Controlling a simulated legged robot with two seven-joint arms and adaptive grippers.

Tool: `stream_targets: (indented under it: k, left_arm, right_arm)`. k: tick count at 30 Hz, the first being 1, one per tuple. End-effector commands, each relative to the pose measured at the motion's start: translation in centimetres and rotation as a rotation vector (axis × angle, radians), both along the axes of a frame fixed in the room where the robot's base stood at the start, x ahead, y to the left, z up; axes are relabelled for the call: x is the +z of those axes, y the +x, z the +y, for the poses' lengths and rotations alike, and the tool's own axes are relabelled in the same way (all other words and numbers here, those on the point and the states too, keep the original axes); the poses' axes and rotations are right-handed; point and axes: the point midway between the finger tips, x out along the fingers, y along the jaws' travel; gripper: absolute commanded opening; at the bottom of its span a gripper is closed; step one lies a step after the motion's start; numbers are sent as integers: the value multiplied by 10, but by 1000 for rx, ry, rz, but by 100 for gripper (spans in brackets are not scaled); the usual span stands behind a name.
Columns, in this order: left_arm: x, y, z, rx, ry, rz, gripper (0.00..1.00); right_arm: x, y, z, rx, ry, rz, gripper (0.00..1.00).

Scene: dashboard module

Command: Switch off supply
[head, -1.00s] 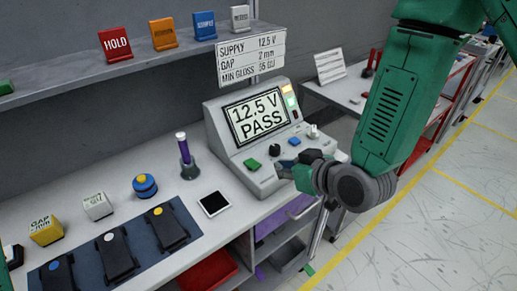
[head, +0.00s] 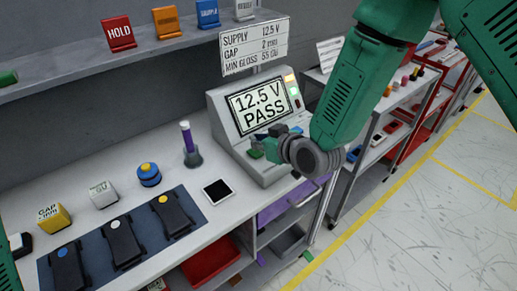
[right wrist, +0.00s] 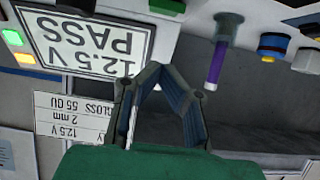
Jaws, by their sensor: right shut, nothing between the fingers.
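The grey supply console (head: 222,112) stands on the bench, its screen (head: 262,106) reading 12.5 V PASS. The screen also shows upside down in the right wrist view (right wrist: 85,42). A green button (head: 255,154) sits at the console's lower left; it shows at the top of the right wrist view (right wrist: 167,6). My right gripper (head: 262,138) is shut and empty, over the console's control panel just above the green button. I cannot tell whether it touches anything. It hides most of the other controls. My left gripper is out of view.
A limits sign (head: 253,45) stands behind the console. A shelf (head: 60,83) runs above the bench.

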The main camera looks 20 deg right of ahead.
Motion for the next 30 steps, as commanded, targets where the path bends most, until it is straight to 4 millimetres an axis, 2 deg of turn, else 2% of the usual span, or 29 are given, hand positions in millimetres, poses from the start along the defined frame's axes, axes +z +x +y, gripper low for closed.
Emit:
stream_targets:
  k: [1,4,9,23,26,30]
  left_arm:
    - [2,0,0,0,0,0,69]
    - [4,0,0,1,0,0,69]
    - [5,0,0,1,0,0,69]
    - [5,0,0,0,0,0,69]
    - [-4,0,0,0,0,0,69]
    - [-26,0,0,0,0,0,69]
  right_arm:
    - [-4,9,2,0,1,0,0]
    - [-23,3,-1,-3,2,6,0]
    - [-39,1,-5,-3,5,3,0]
    - [-44,0,-1,-2,2,-1,0]
    - [-49,-1,-2,-2,9,-21,0]
    - [-61,-4,-4,-2,36,-89,0]
